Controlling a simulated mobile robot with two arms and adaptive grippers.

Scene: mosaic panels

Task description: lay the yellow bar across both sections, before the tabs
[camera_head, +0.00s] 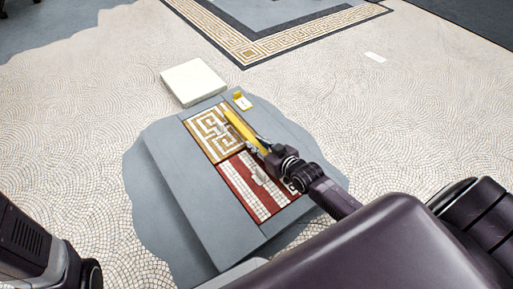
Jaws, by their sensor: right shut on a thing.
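The yellow bar (242,128) is long and thin. My right gripper (262,147) is shut on its near end. The bar points away from the gripper toward the upper left, along the right side of the far section. I cannot tell whether it touches the surface. The far section (200,126) has a gold and white meander pattern. The near section (243,193) is red with white tile stripes and is partly hidden by my right gripper and arm. A small yellow tab (240,101) stands beyond the bar's far end. My left gripper is out of view.
Both sections lie on a grey sloped panel (180,165). A white square block (193,81) sits on the floor beyond it. A small pale piece (375,57) lies at the upper right. The patterned floor around is mostly clear.

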